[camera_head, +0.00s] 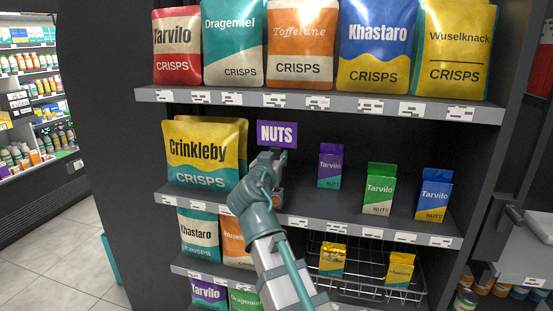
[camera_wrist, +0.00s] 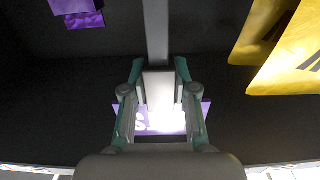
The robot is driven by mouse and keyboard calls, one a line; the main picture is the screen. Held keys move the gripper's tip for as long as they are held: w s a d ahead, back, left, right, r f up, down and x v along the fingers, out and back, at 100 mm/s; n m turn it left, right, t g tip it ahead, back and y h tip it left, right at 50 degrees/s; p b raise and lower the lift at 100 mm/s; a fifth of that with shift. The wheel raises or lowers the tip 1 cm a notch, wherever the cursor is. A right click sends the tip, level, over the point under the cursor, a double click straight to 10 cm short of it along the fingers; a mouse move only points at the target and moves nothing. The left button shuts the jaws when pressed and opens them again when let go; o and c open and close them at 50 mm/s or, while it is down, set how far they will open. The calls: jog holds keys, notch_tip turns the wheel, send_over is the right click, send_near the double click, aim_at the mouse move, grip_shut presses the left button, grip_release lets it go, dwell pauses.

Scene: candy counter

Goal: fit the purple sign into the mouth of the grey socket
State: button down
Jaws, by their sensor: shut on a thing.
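The purple sign (camera_head: 277,134), lettered NUTS, stands upright above the middle shelf, right of the yellow Crinkleby bag. My gripper (camera_head: 268,157) is just below it, shut on the sign's grey lower part. In the wrist view, the sign (camera_wrist: 152,122) shows behind the fingers, and my gripper (camera_wrist: 158,72) closes on a light grey block. A long grey bar (camera_wrist: 157,30) runs on from that block to the picture's top edge. I cannot tell whether this bar is the sign's stem or part of the socket. The socket's mouth is not clearly visible; my arm covers that area in the head view.
Yellow Crinkleby crisps (camera_head: 205,155) stand close on the left. A purple Tarvilo box (camera_head: 330,166), a green box (camera_head: 379,190) and a blue box (camera_head: 433,196) stand to the right. The upper shelf edge (camera_head: 240,98) overhangs the sign. A wire basket (camera_head: 372,285) is below.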

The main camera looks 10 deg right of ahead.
jog(key=shift+f+b, duration=1.4)
jog(key=shift+b, duration=1.2)
dwell(2.0)
jog(key=shift+f+b, duration=1.4)
jog(key=shift+b, duration=0.5)
dwell(1.5)
